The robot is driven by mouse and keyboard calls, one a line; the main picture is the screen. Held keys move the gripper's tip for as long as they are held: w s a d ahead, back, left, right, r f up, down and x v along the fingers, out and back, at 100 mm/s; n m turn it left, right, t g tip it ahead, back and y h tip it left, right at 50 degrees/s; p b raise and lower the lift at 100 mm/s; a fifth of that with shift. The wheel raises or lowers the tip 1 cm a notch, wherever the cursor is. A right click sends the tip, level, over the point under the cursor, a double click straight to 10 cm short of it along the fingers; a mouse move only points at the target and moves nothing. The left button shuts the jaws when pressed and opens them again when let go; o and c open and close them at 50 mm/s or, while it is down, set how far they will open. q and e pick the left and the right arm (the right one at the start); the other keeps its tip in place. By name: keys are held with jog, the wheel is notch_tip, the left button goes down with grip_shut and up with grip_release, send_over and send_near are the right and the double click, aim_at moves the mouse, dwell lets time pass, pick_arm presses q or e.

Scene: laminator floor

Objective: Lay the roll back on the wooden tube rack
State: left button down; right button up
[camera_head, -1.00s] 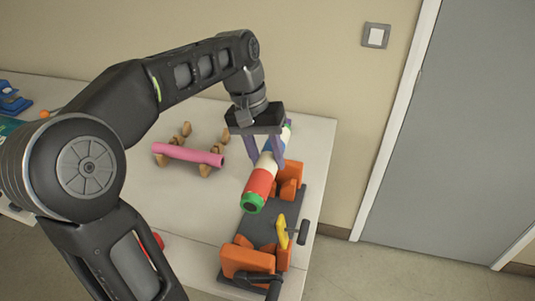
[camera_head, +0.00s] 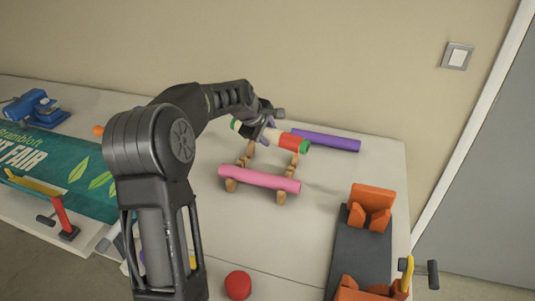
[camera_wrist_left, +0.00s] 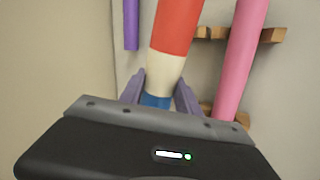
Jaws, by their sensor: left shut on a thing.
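The striped roll (camera_head: 286,140), red, cream and blue with green ends, is held in my left gripper (camera_head: 262,132). The rack also shows in the left wrist view (camera_wrist_left: 214,33). My right gripper is out of view.
A purple roll (camera_head: 325,140) lies on the table just behind the rack. A grey machine with orange holders (camera_head: 370,206) stands at the right. A red ball-shaped knob (camera_head: 238,285) is at the front. A green banner (camera_head: 75,165) lies at the left.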

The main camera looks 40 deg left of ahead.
pick_arm(q)
jog(key=shift+w+a+r+n+y, duration=0.2)
jog(key=shift+w+r+n+y, duration=0.15)
jog(key=shift+w+r+n, duration=0.15)
jog(key=shift+w+a+r+n+y, duration=0.2)
jog(key=shift+w+r+n+y, duration=0.2)
jog(key=shift+w+r, duration=0.15)
jog(key=shift+w+r+n+t+y, duration=0.1)
jog(key=shift+r+n+t+y, duration=0.05)
jog(key=shift+n+t+y, duration=0.2)
jog(key=shift+a, duration=0.1)
jog(key=shift+f+b, duration=4)
jog(key=shift+f, duration=2.25)
jog(key=c, duration=0.8)
grip_release()
